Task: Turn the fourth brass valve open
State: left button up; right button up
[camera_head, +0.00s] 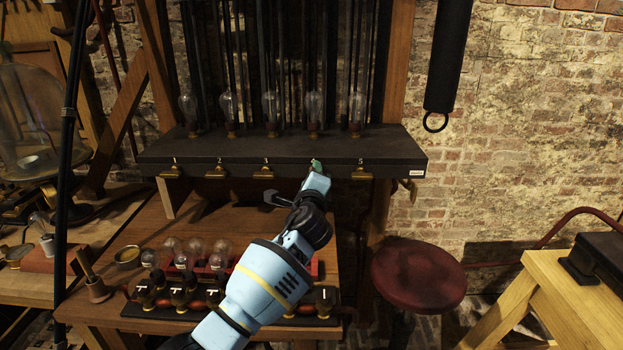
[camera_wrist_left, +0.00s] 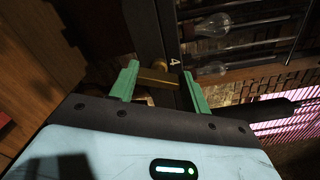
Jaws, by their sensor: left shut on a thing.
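The black shelf (camera_head: 283,150) carries a row of small brass valves under the numbers on its front edge. The first (camera_head: 171,172), second (camera_head: 216,172), third (camera_head: 267,171) and fifth (camera_head: 361,173) valves show in the head view. The fourth is hidden there behind my left gripper (camera_head: 316,167). In the left wrist view, the fourth brass valve (camera_wrist_left: 157,80) sits by the number 4, between the green fingers of my left gripper (camera_wrist_left: 160,69), which is shut on it. I cannot tell its exact turn angle. My right gripper is not in view.
Glass bulbs (camera_head: 270,106) stand on the shelf behind the valves. Below, a wooden bench holds a black rack (camera_head: 130,310) of bulbs and knobs. A round red stool (camera_head: 418,274) stands at the right, and a black cylinder (camera_head: 447,55) hangs above.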

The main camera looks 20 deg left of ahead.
pick_arm(q)
jog(key=n, duration=0.5)
jog(key=shift+f+b, duration=0.15)
jog(key=shift+b, duration=0.2)
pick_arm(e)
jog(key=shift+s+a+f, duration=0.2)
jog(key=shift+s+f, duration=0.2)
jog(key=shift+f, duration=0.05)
pick_arm(q)
jog(key=o, duration=1)
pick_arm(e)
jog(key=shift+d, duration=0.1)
pick_arm(q)
jog(key=v, duration=0.8)
jog(key=shift+p, duration=0.4)
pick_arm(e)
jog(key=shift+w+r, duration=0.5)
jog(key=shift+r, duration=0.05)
